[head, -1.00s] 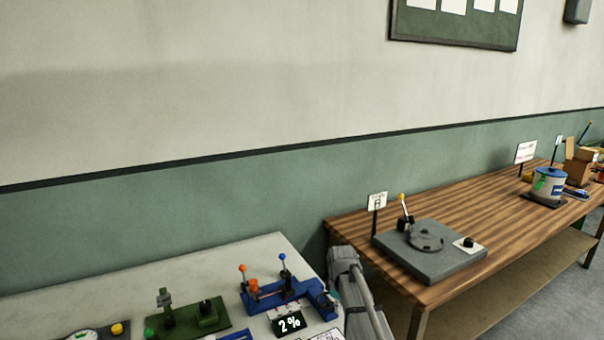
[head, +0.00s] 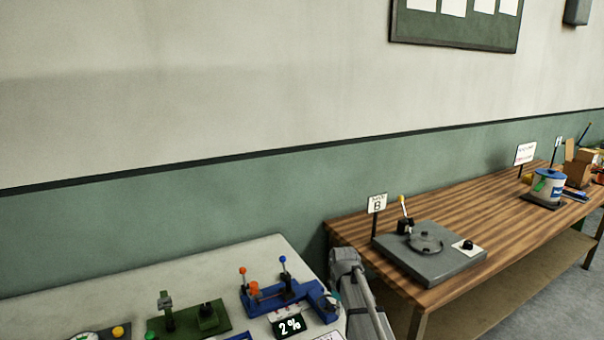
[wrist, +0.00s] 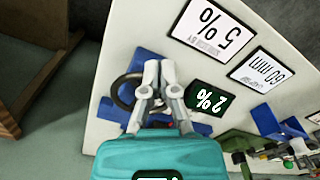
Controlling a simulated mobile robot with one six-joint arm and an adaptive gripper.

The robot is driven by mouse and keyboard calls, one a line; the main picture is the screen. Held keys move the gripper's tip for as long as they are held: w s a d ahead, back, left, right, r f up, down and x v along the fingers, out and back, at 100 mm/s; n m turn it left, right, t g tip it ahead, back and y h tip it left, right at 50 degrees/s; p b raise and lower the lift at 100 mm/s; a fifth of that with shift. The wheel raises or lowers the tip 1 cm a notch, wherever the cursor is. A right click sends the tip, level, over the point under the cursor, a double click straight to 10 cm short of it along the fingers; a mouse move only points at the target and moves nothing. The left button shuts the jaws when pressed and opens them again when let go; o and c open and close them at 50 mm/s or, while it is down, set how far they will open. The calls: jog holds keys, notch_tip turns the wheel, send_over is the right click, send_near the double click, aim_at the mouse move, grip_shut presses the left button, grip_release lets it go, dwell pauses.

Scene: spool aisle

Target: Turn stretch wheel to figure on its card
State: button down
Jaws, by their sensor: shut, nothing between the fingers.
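The blue stretch device (head: 275,297) stands on the pale table at the bottom of the head view. Its dark display (head: 290,326) reads 2 %, and the display also shows upside down in the wrist view (wrist: 209,100). A white card (wrist: 212,30) in the wrist view reads 5 %. A dark ring, apparently the stretch wheel (wrist: 121,92), shows partly behind my fingers by the blue body. My gripper (wrist: 158,76) is shut and empty, its fingertips over the wheel's area. I cannot tell whether they touch it. The rest of the wheel is hidden.
A second card (wrist: 262,70) reads 60 mm. A green device (head: 187,320) stands left of the blue one. My arm passes between table and bench.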

jog(key=shift+r+p, duration=2.15)
jog(key=shift+r, duration=0.3)
jog(key=shift+w+d, duration=0.1)
jog(key=shift+w, duration=0.05)
jog(key=shift+w+d+r+p, duration=0.15)
jog(key=shift+w+d, duration=0.2)
jog(key=shift+w, duration=0.3)
jog(key=shift+w+d+r+p, duration=0.15)
jog(key=shift+w+d, duration=0.2)
jog(key=shift+w, duration=0.3)
jog(key=shift+w+d+r+p, duration=0.15)
jog(key=shift+w+d, duration=0.2)
jog(key=shift+w, duration=0.3)
jog(key=shift+f, duration=0.2)
notch_tip(320, 180, down, 7)
jog(key=b, duration=0.7)
jog(key=shift+r, duration=0.2)
jog(key=shift+a, duration=0.25)
jog(key=shift+s+a, duration=0.2)
jog(key=shift+s, duration=0.35)
jog(key=shift+s+a, duration=0.15)
jog(key=shift+s, duration=0.35)
